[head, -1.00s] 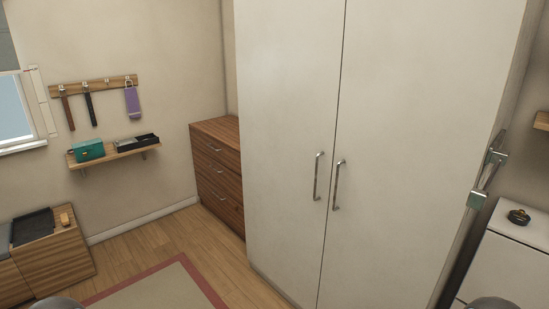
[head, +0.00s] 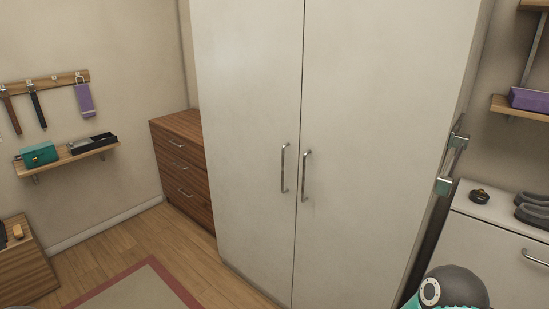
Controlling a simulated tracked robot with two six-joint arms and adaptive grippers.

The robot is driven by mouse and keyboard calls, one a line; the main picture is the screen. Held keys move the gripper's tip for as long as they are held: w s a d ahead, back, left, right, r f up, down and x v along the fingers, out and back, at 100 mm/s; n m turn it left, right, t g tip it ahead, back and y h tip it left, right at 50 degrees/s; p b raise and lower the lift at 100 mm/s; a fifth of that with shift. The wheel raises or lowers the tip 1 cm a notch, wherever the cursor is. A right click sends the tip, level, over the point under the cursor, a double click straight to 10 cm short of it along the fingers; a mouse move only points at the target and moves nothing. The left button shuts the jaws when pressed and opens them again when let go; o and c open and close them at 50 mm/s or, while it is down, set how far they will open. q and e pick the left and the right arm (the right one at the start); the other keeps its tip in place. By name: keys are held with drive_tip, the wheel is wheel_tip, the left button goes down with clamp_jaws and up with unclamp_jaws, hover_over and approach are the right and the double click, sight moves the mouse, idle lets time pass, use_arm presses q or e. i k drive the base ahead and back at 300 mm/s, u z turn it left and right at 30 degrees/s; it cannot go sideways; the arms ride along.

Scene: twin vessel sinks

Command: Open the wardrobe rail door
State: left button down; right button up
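A tall white wardrobe stands in the middle of the head view with two shut doors, the left door (head: 245,130) and the right door (head: 385,120). A thin dark seam runs between them. Each has a vertical metal bar handle beside the seam, the left handle (head: 283,168) and the right handle (head: 306,176). Which door covers the rail cannot be told. Neither gripper shows. A rounded dark and teal part of my own arm shows at the bottom right, apart from the handles.
A wooden drawer chest (head: 180,165) stands left of the wardrobe. A white cabinet (head: 490,235) stands at the right, below a shelf with a purple box (head: 529,99). Wooden floor (head: 118,248) and a red-bordered rug (head: 150,285) lie clear in front at left.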

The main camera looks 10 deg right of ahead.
sight(248, 56)
drive_tip(key=z, duration=0.05)
drive_tip(key=i, duration=1.1)
drive_tip(key=u, duration=0.2)
